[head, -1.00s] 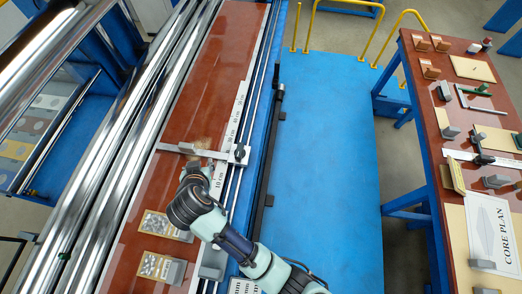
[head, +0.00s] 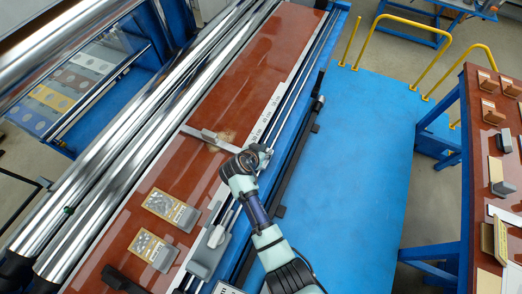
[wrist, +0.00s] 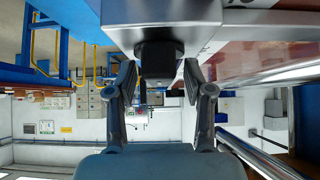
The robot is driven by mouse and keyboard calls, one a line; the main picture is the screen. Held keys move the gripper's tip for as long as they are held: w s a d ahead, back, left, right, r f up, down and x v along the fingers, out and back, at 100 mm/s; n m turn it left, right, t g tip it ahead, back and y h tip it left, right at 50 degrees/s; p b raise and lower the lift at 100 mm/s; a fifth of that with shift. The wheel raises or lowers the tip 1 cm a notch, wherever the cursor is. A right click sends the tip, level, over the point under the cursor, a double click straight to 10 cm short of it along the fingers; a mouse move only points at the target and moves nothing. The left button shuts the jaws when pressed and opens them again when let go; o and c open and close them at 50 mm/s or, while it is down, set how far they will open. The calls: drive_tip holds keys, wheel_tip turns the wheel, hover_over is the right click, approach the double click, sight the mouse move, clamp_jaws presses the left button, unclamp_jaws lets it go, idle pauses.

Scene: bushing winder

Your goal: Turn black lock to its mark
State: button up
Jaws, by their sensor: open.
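The black lock (wrist: 158,60) shows in the wrist view as a dark knob under a silver block (wrist: 165,12). My gripper (wrist: 160,80) is open, with one finger on each side of the lock. Gaps seem to show between the fingers and the lock, but I cannot tell whether either touches it. In the head view my gripper (head: 258,156) is at the right end of a metal cross arm (head: 208,138) on the scale rail, and my arm mostly hides the lock. No mark for the lock can be made out.
Two small trays of metal parts (head: 170,208) (head: 153,249) lie on the red-brown table (head: 240,75). A grey block (head: 210,246) sits on the rail nearby. Long steel rollers (head: 130,150) run at left. The blue platform (head: 365,150) at right is open.

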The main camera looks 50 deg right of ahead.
clamp_jaws()
